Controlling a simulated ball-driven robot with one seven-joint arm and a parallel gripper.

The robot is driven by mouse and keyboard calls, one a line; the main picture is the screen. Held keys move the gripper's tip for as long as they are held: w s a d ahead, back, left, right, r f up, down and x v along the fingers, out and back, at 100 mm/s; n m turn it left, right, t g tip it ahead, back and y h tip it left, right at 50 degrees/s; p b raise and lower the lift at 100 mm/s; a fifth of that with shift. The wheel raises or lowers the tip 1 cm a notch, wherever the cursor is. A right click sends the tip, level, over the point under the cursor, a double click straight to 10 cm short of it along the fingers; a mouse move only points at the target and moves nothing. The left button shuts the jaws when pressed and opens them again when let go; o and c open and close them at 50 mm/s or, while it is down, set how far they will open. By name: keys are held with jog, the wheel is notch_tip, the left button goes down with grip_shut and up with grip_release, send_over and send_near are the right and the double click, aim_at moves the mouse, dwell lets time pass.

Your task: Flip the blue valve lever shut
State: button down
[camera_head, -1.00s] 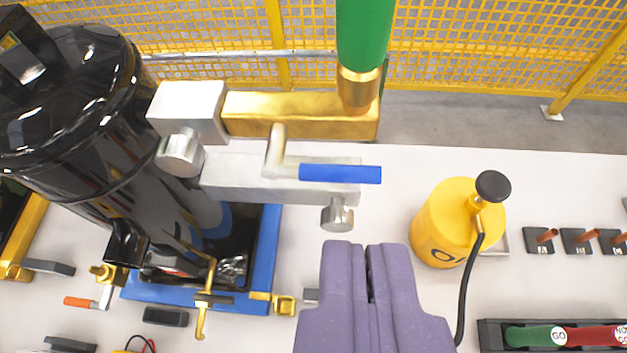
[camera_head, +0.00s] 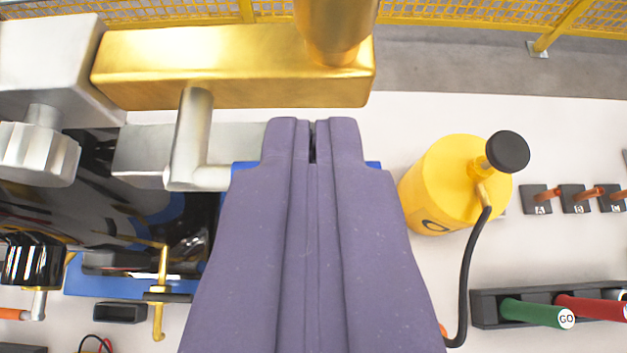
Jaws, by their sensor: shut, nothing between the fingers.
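The blue valve lever (camera_head: 243,166) is mostly hidden behind my gripper. Only small bits of blue show at the gripper's left and right sides. Its bent silver stem (camera_head: 192,140) stands to the left, in front of the silver valve body (camera_head: 143,152). My gripper (camera_head: 312,138) is shut and empty, with its purple fingertips in front of the lever and just below the brass block (camera_head: 235,65). I cannot tell whether the fingers touch the lever.
A silver knob (camera_head: 38,152) is at the left. A yellow oil can (camera_head: 437,190) with a black cap stands to the right on the white surface. A black holder (camera_head: 487,318) with green and red handles lies at lower right. A yellow mesh fence (camera_head: 470,15) runs behind.

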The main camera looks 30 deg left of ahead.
notch_tip(320, 180, down, 3)
jog(key=shift+w+a+r+b, duration=0.15)
jog(key=shift+b, duration=0.3)
jog(key=shift+r+p, duration=0.15)
jog(key=shift+p, duration=0.55)
